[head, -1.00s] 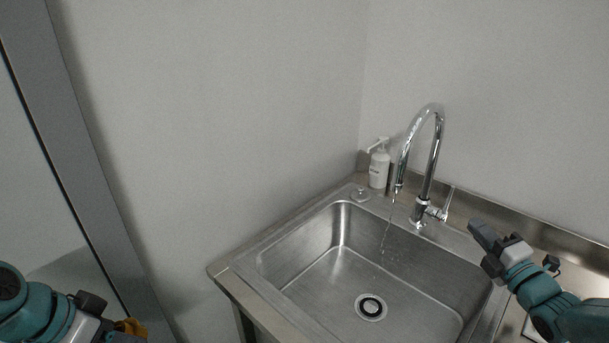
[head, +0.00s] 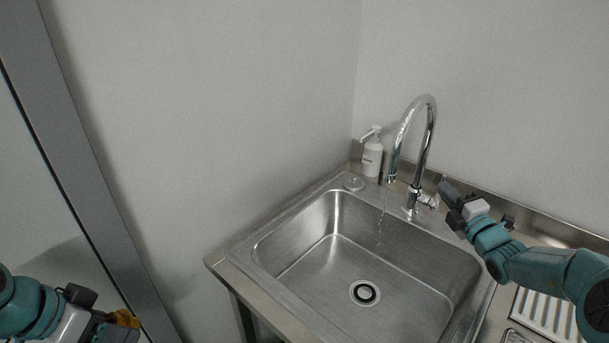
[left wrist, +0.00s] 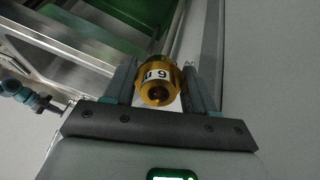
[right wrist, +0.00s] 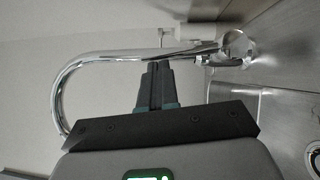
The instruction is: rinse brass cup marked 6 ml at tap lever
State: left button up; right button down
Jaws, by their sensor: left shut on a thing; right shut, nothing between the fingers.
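My left gripper (head: 118,326) is at the lower left of the head view, away from the sink. It is shut on the brass cup (head: 125,317), which also shows between the fingers in the left wrist view (left wrist: 158,84) with a white label reading a 6. My right gripper (head: 449,193) is shut and empty, close to the tap lever (head: 431,201); I cannot tell whether they touch. The chrome tap (head: 428,138) arches over the sink, and a thin stream of water (head: 381,222) falls from its spout. In the right wrist view the shut fingers (right wrist: 156,85) overlap the tap.
The steel sink (head: 325,255) has an empty basin with a drain (head: 365,292). A white pump bottle (head: 372,157) stands behind it, left of the tap. A ribbed drainboard (head: 545,312) lies at right. Walls close the corner; a grey panel (head: 75,160) stands at left.

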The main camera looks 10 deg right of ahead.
aim_at(114, 319)
pick_arm(q)
jog(key=shift+s+r, duration=0.1)
jog(key=shift+r, duration=0.05)
notch_tip(114, 319, up, 3)
jog(key=p, duration=0.3)
jog(key=shift+r, duration=0.15)
jog(key=shift+d+f, duration=0.1)
jog(key=shift+f, duration=0.2)
jog(key=shift+d, duration=0.15)
